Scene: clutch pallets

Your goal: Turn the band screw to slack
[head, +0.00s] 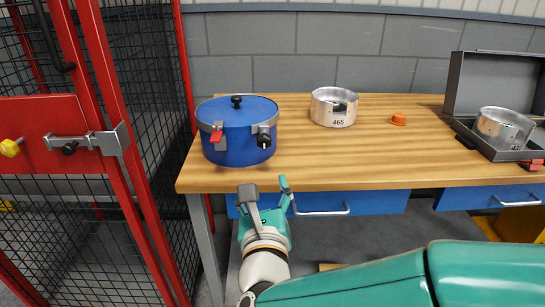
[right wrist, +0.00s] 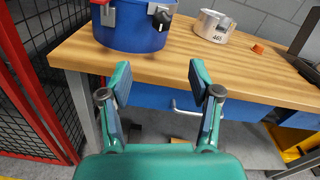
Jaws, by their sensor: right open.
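A blue drum (head: 234,145) with a blue lid (head: 225,108) stands upright near the left end of the workbench. A black knob (head: 264,138), likely the band screw, sits on a metal bracket at its front right. A red lever (head: 216,133) is on its front left. The right wrist view also shows the drum (right wrist: 130,32) and the knob (right wrist: 162,20). My right gripper (head: 266,194) is open and empty in front of the bench edge, below the drum and apart from it; it also shows in the right wrist view (right wrist: 160,80). My left gripper is not in view.
The wooden bench (head: 300,165) holds a metal canister marked 465 (head: 334,108), an orange cap (head: 398,119) and an open grey case (head: 470,128) with another metal canister (head: 505,128). A red mesh cage (head: 45,140) with a latch stands left. Bench space right of the drum is clear.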

